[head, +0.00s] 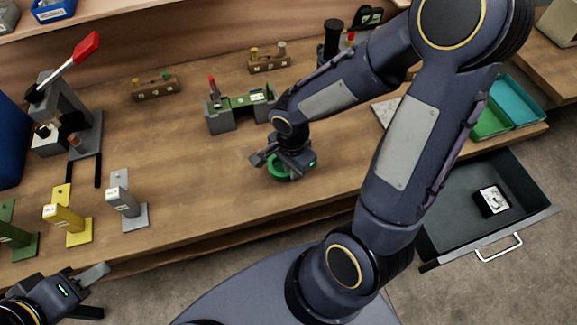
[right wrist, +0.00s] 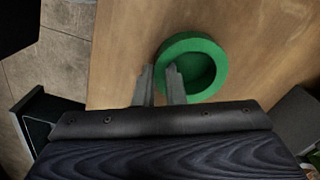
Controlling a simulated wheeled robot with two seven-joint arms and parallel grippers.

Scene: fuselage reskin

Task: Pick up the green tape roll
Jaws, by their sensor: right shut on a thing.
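The green tape roll (head: 278,168) lies flat on the wooden workbench, near the middle of the head view. My right gripper (head: 268,160) is over it from above and partly hides it. In the right wrist view the tape roll (right wrist: 207,52) is a green ring, with my right gripper's fingers (right wrist: 162,78) at its near left wall. One finger is outside the ring and one is inside, shut on the wall. The roll appears to rest on the bench. My left gripper (head: 98,290) is at the lower left, off the bench front, with its fingers apart and empty.
A lever press (head: 70,125) stands at the left. Grey (head: 125,203), yellow (head: 68,222) and green brackets stand along the front left edge. A green-and-grey fixture (head: 238,108) is behind the roll. An open drawer (head: 460,210) sticks out at right. Bench left of the roll is clear.

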